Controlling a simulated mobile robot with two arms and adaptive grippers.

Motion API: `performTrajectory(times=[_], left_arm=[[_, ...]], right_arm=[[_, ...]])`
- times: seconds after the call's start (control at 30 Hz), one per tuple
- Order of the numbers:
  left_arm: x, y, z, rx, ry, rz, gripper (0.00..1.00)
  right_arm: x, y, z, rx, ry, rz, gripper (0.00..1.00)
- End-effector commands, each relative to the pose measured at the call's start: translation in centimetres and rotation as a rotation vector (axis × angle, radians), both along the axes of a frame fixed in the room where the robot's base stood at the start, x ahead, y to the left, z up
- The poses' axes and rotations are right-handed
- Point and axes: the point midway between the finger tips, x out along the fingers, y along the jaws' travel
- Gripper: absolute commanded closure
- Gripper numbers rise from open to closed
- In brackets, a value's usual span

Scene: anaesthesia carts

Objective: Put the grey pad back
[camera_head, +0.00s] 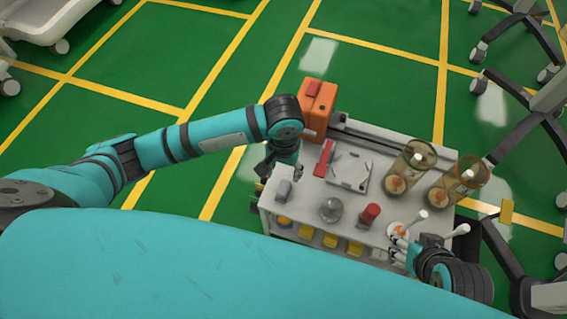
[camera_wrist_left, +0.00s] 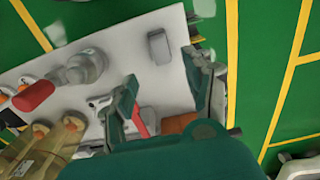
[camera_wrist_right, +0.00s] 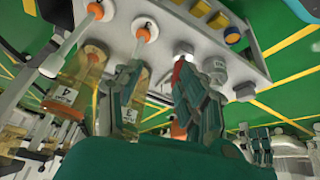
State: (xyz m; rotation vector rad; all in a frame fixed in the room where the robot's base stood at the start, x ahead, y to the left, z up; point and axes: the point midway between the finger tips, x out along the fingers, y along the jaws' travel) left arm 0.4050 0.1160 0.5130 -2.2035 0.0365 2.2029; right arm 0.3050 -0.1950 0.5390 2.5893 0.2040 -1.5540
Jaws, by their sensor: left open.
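The grey pad (camera_head: 283,190), a small rounded grey block, sits on the white cart top (camera_head: 310,190) near its left end. It also shows in the left wrist view (camera_wrist_left: 159,47), just beyond my fingertips. My left gripper (camera_head: 284,172) is open and empty above and behind the pad; in its wrist view the two fingers (camera_wrist_left: 162,72) are spread, with the pad ahead of the gap. I cannot tell its height over the pad. My right gripper (camera_head: 404,246) is by the cart's front right corner; its fingers (camera_wrist_right: 155,75) are apart with nothing seen between them.
On the cart stand a clear domed piece (camera_head: 331,209), a red-topped cylinder (camera_head: 369,215), a white square plate (camera_head: 349,172), a red block (camera_head: 324,158) and two amber canisters (camera_head: 408,168). An orange box (camera_head: 317,105) stands behind. Yellow pieces (camera_head: 330,240) sit along the front.

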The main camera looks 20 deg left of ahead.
Motion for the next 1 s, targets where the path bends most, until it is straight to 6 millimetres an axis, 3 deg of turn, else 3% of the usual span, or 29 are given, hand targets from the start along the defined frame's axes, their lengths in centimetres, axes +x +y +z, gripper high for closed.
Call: performTrajectory(times=[0.13,0.37,0.47,0.6,0.7,0.77,0.87,1.0], left_arm=[[0.0,0.0,0.8,0.001,0.0,0.0,0.48],[-0.1,-0.2,0.9,-0.005,0.0,-0.005,0.48],[-1.0,-1.5,0.8,-0.051,-0.012,-0.043,0.48],[-3.4,-4.8,1.0,-0.193,-0.081,-0.141,0.48],[-4.8,-5.8,1.7,-0.283,-0.175,-0.182,0.48],[-5.5,-5.3,2.0,-0.305,-0.235,-0.187,0.48],[-6.8,-2.6,2.3,-0.283,-0.321,-0.17,0.48],[-9.1,2.9,2.1,-0.165,-0.381,-0.143,0.48]], right_arm=[[-1.6,-0.5,-0.3,-0.016,0.075,-0.006,0.6],[-2.2,-0.7,-0.6,-0.022,0.105,-0.008,0.6],[-2.2,-0.6,-0.6,-0.022,0.105,-0.008,0.6],[-2.2,-0.6,-0.6,-0.021,0.104,-0.008,0.6],[-2.2,-0.6,-0.6,-0.021,0.104,-0.008,0.6],[-2.2,-0.6,-0.6,-0.021,0.104,-0.008,0.6],[-2.2,-0.6,-0.6,-0.021,0.104,-0.008,0.6],[-2.2,-0.6,-0.6,-0.021,0.104,-0.008,0.6]])
